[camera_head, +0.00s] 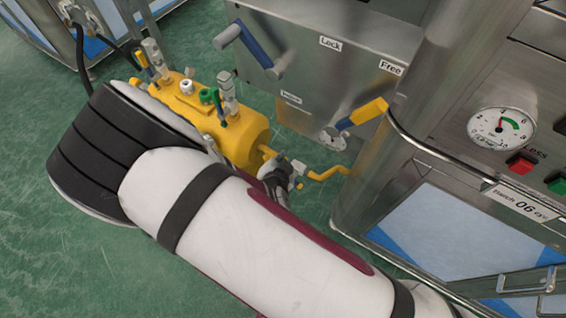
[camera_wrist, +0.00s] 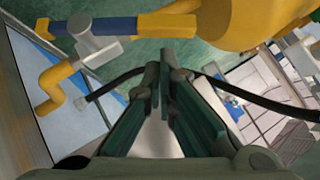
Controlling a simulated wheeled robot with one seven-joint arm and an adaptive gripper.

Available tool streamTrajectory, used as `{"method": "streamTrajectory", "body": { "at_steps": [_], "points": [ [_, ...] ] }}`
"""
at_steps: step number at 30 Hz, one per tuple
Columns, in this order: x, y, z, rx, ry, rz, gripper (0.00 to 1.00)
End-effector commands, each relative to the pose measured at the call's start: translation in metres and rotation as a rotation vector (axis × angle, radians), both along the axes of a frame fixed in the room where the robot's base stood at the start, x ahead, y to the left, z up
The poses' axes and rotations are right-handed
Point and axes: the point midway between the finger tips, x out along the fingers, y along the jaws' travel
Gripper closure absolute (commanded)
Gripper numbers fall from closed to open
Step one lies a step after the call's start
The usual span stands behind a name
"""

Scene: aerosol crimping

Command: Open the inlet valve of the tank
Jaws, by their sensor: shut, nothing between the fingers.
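The yellow tank (camera_head: 235,135) stands on the green floor, partly behind my arm in the head view; part of it shows at the top of the wrist view (camera_wrist: 245,20). A silver valve (camera_wrist: 97,40) with a blue lever (camera_wrist: 110,26) sits on the yellow pipe (camera_wrist: 55,82) beside the tank. In the head view the pipe (camera_head: 328,173) runs to the steel cabinet, and the valve is largely hidden near my gripper (camera_head: 277,177). In the wrist view my gripper (camera_wrist: 165,75) is shut and empty, apart from the lever.
The steel cabinet (camera_head: 300,60) bears Lock and Free labels, a blue-and-grey handle (camera_head: 250,45) and a yellow-and-blue lever (camera_head: 362,114). A steel machine with a gauge (camera_head: 502,126) and a rail stands at right. A black hose (camera_wrist: 260,95) crosses beyond my fingers.

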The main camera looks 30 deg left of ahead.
Motion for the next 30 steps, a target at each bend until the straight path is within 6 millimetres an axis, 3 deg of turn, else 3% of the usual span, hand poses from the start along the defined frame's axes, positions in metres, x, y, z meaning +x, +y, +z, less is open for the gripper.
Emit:
{"method": "streamTrajectory", "body": {
  "at_steps": [6, 30],
  "points": [
    [0.0001, 0.0054, -0.0093, 0.001, 0.0, 0.001, 1.0],
    [0.0001, 0.0064, -0.0115, -0.06, 0.004, 0.001, 1.0]
  ]
}}
